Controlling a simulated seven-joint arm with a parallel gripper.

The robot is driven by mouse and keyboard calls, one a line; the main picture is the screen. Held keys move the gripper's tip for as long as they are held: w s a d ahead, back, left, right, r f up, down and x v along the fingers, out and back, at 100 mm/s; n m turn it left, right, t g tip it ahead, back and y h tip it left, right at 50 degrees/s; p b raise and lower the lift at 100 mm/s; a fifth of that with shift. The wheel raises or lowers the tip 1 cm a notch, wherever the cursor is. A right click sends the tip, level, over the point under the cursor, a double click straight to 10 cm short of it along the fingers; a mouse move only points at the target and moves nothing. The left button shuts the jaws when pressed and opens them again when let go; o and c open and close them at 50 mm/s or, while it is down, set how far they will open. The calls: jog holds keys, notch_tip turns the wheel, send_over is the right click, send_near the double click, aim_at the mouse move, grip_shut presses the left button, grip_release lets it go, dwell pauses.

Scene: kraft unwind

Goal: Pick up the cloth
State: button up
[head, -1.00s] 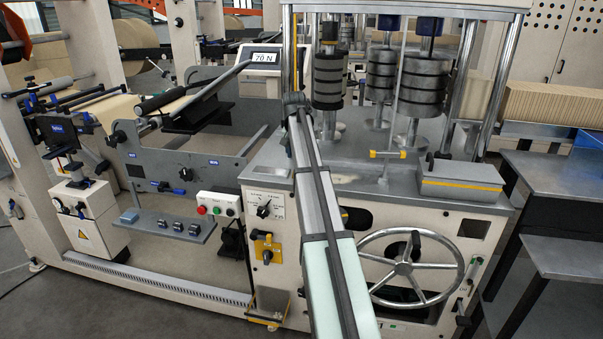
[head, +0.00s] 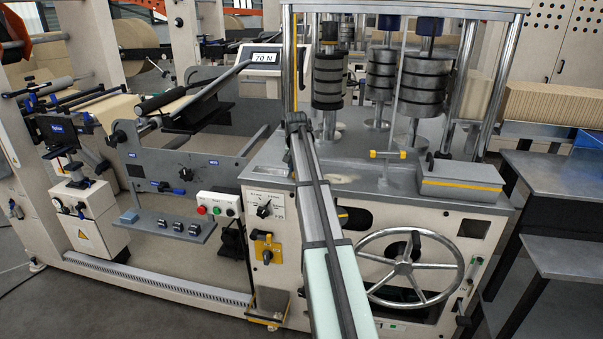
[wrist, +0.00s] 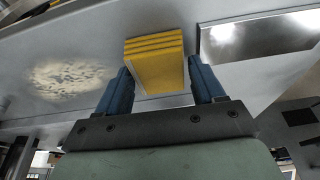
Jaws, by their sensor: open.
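The cloth (wrist: 154,68) is a yellow, folded stack of several layers in the wrist view, on the grey machine top. My gripper (wrist: 159,74) is open, with a blue finger on each side of the cloth's near part. I cannot tell whether either finger touches it. In the head view my arm's end is over the machine top, and the cloth and fingers are hidden there.
A pale worn patch (wrist: 70,77) marks the grey top (head: 350,150). A grey box with a yellow stripe (head: 460,180) sits at its right end. A handwheel (head: 410,266) is below.

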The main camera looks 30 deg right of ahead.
jog(key=c, duration=0.7)
notch_tip(320, 180, up, 10)
dwell(0.5)
jog(key=o, duration=0.5)
jog(key=c, duration=0.4)
jog(key=shift+d, duration=0.1)
